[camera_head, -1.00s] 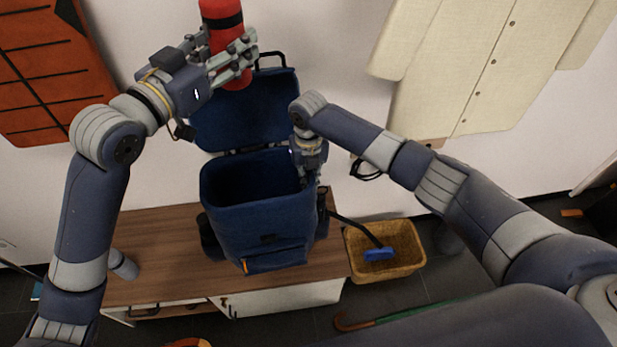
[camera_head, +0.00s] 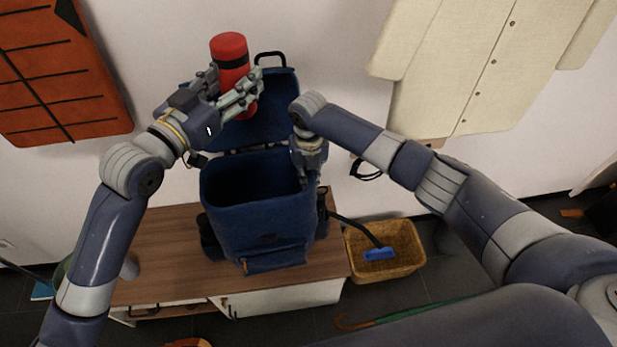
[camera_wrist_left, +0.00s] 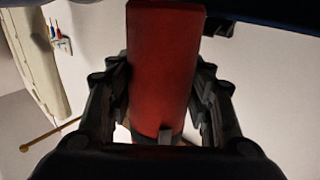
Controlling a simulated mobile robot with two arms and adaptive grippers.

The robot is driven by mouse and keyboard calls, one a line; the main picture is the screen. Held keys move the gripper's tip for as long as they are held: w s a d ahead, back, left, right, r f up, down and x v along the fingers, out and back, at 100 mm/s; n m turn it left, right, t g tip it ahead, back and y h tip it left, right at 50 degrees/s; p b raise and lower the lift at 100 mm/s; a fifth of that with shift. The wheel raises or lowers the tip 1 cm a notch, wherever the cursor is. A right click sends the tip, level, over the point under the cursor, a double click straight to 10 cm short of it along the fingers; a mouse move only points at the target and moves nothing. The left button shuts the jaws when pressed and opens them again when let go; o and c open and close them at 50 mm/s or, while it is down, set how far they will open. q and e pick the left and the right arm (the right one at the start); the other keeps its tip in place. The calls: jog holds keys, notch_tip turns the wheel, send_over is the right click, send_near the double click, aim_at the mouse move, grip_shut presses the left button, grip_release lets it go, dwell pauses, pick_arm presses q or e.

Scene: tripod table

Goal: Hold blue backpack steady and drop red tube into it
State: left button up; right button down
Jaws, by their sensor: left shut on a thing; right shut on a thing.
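The blue backpack (camera_head: 262,228) stands upright on the wooden bench, its lid folded back and its dark opening facing up. My left gripper (camera_head: 238,92) is shut on the red tube (camera_head: 229,47), which has a black band near its top. The tube is held nearly upright, in front of the raised lid and above the back of the opening. In the left wrist view the tube (camera_wrist_left: 163,65) sits between both fingers. My right gripper (camera_head: 306,182) is shut on the backpack's right rim; its fingertips are partly hidden.
The wooden bench (camera_head: 160,255) has free room left of the backpack. A wicker basket (camera_head: 400,264) with a blue-headed brush (camera_head: 379,254) stands to the right.

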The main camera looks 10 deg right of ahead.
jog(key=shift+d, duration=0.1)
pick_arm(q)
jog(key=o, duration=1.4)
jog(key=shift+c, duration=0.2)
jog(key=shift+f, duration=0.15)
pick_arm(e)
jog(key=shift+w, duration=0.1)
pick_arm(q)
jog(key=v, duration=1.2)
pick_arm(e)
jog(key=c, duration=1.6)
grip_release()
